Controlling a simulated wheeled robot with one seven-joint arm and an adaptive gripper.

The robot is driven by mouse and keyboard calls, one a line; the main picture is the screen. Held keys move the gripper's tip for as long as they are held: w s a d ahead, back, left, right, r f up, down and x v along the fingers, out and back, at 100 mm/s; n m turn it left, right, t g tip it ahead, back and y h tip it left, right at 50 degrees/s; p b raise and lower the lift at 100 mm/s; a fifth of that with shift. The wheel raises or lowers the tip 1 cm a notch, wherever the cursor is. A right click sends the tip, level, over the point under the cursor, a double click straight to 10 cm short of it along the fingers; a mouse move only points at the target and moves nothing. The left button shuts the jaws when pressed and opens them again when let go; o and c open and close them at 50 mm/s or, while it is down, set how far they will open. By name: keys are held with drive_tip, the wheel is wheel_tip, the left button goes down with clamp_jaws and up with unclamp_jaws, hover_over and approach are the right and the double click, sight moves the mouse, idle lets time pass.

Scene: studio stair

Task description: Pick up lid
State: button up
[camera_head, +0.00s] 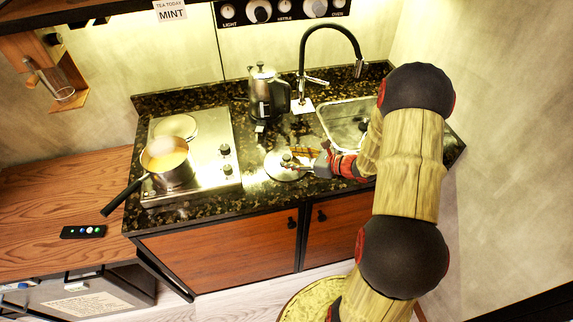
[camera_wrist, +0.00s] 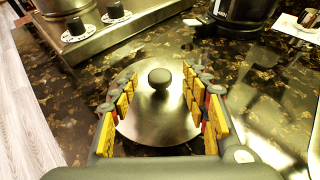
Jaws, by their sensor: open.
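The lid (camera_head: 278,173) is a round metal disc with a dark knob, lying flat on the dark speckled countertop to the right of the stove. It also shows in the wrist view (camera_wrist: 146,121), with its knob (camera_wrist: 159,79) near the middle of the picture. My gripper (camera_head: 290,158) is at the lid, coming in from the right. In the wrist view its two yellow-padded fingers (camera_wrist: 160,92) are open, one on each side of the knob. The fingers overlap the lid's sides in the picture, and I see a gap between each finger and the knob.
A saucepan (camera_head: 167,167) with yellowish contents sits on the stove (camera_head: 205,165), its handle over the front edge. A kettle (camera_head: 265,98) stands behind the lid. The sink (camera_head: 345,122) and black faucet (camera_head: 331,27) are at the right. A remote (camera_head: 83,232) lies on the wooden surface.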

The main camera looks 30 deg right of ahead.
drive_tip(key=shift+w+a+f, duration=0.2)
drive_tip(key=shift+w+a, duration=0.05)
drive_tip(key=shift+w, duration=0.2)
drive_tip(key=shift+c, duration=0.8)
clamp_jaws()
drive_tip(key=shift+r, duration=0.1)
